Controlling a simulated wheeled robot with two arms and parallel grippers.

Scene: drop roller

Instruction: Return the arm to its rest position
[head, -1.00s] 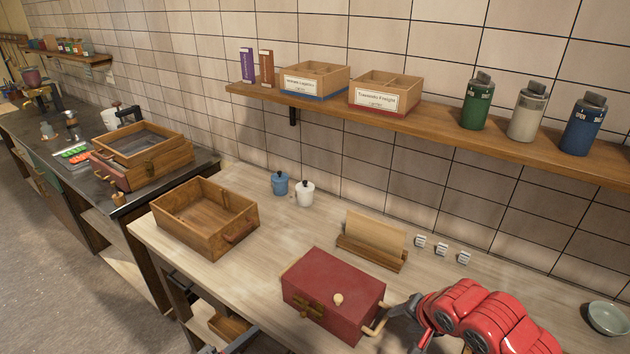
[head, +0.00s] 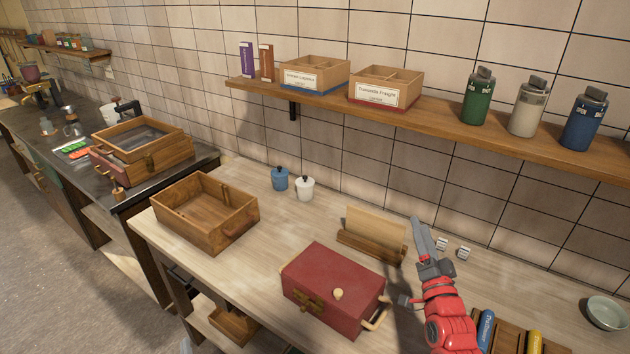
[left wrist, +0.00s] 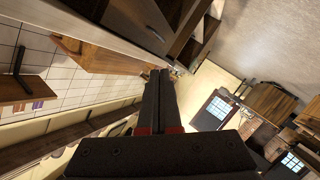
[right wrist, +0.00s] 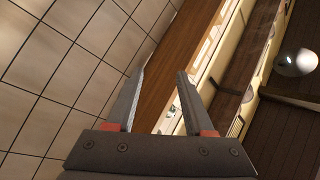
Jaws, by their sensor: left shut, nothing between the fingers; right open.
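My right arm is the red one at the lower right in the head view. Its gripper (head: 421,238) points up toward the tiled wall, above the worktop and right of the wooden card holder (head: 370,240). The right wrist view shows its two fingers (right wrist: 161,76) apart with nothing between them. My left gripper is out of the head view. In the left wrist view its fingers (left wrist: 160,75) are together and empty, with shelving, floor and tiled wall beyond.
An open wooden drawer box (head: 207,238) and two small jars stand left on the worktop (head: 250,270). A wall shelf (head: 430,127) with trays and bottles runs above. A tray with blue and yellow items (head: 487,328) and a bowl (head: 606,312) are at the right.

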